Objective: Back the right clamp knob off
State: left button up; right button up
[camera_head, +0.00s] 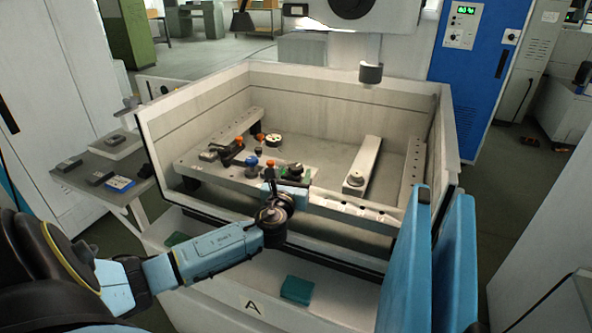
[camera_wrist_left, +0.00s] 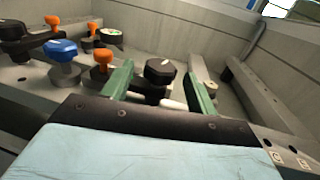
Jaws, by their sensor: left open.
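A black faceted knob with a white mark (camera_wrist_left: 160,70), which looks like the right clamp knob, stands between the green fingers of my left gripper (camera_wrist_left: 159,80) in the left wrist view. The fingers are apart, one on each side of the knob, and I see gaps beside it. In the head view the knob (camera_head: 295,169) is small at the work frame's front rail, with my left gripper (camera_head: 294,175) reaching it from the front. The knob's lower part is partly hidden behind the gripper body in the wrist view. My right gripper is not in view.
A blue knob (camera_wrist_left: 62,50) and orange knobs (camera_wrist_left: 103,58) stand left of the gripper. The pale tank wall (camera_head: 190,104) surrounds the frame. An upper machine head (camera_head: 370,73) hangs above the tank. Blue upright panels (camera_head: 405,265) stand at the front right.

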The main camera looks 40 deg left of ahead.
aim_at(294, 173)
pick_arm(q)
jog(key=shift+x, duration=1.55)
jog(key=c, duration=1)
jog(key=shift+o, duration=0.2)
